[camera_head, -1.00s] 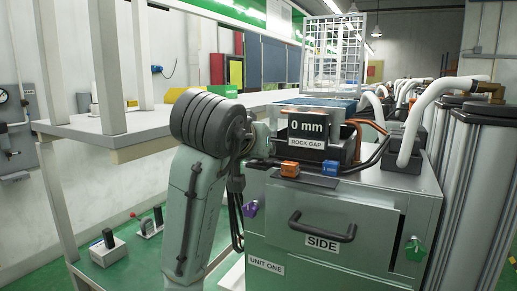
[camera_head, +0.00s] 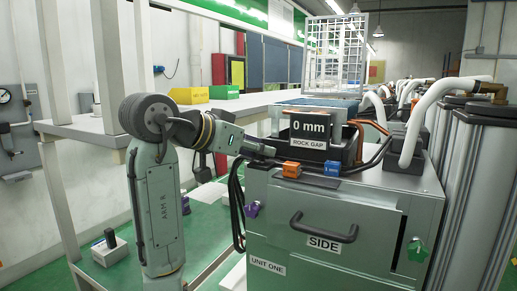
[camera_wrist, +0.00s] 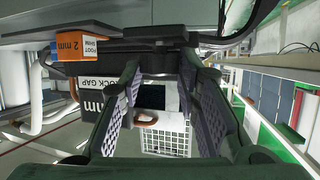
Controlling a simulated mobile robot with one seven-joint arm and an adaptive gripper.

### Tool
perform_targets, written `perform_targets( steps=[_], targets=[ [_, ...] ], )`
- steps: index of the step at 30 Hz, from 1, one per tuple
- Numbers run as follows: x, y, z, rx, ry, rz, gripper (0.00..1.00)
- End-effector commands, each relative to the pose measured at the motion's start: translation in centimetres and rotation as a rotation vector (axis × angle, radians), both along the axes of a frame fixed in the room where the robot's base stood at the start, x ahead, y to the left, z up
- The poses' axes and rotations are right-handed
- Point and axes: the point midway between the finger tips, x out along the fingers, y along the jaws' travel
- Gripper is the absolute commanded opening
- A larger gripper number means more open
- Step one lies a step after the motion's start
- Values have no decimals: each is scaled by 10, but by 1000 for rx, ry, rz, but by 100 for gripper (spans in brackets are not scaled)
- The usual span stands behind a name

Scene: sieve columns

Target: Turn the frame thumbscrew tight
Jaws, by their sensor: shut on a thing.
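My gripper (camera_head: 262,150) is at the left end of the bench unit's top (camera_head: 375,178), beside the black tray (camera_head: 345,148). In the wrist view my two ridged fingers (camera_wrist: 160,66) stand apart, with the black tray's side close to their tips. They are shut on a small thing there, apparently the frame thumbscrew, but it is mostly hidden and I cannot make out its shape. A purple knob (camera_head: 252,210) is on the unit's left edge, and a green knob (camera_head: 417,250) is on its front right. My gripper is apart from both.
The "0 mm ROCK GAP" display (camera_head: 309,129) stands near my gripper. An orange block (camera_head: 292,170) and a blue block (camera_head: 331,168) lie on the unit top. A wire cage (camera_head: 338,55) stands behind. White hoses (camera_head: 412,125) are on the right. A black handle (camera_head: 323,230) juts out in front.

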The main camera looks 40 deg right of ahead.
Motion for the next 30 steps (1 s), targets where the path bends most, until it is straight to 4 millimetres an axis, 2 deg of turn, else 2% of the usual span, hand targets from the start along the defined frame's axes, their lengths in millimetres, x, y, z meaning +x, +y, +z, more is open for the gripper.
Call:
perform_targets(
  steps=[18, 30],
  targets=[
    [11, -1, 0, 1, 4, -576, 2],
    [14, -4, 0, 3, 1, -820, 2]
  ],
)
